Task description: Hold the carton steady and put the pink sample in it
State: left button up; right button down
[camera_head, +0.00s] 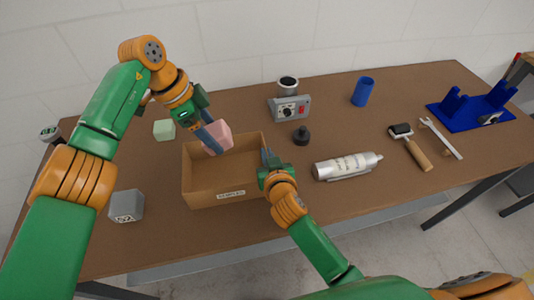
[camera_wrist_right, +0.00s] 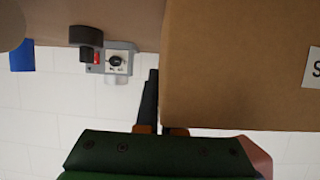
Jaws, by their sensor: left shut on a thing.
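The open brown carton (camera_head: 230,183) stands on the table with a label on its front wall; in the right wrist view its side (camera_wrist_right: 235,65) fills the right half. My left gripper (camera_head: 211,138) is shut on the pink sample (camera_head: 220,134), a pink block held over the carton's back left part. My right gripper (camera_head: 266,160) is at the carton's right wall. In the right wrist view, one dark finger (camera_wrist_right: 151,95) lies along the wall's edge, and the other is hidden behind the carton. The gap between them is narrow, with the wall in it.
A green block (camera_head: 164,130) and a grey cube (camera_head: 126,206) lie left of the carton. A control box (camera_head: 289,108), black knob-like piece (camera_head: 301,136), silver canister (camera_head: 346,166), blue cup (camera_head: 363,92), roller (camera_head: 411,146), wrench (camera_head: 441,138) and blue stand (camera_head: 472,110) lie to the right.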

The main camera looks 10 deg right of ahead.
pick_arm(q)
jog(key=shift+f, duration=4.95)
jog(key=o, duration=1.2)
jog(key=shift+o, duration=0.2)
jog(key=v, duration=1.2)
pick_arm(e)
jog(key=c, duration=1)
grip_release()
jog(key=shift+o, duration=0.2)
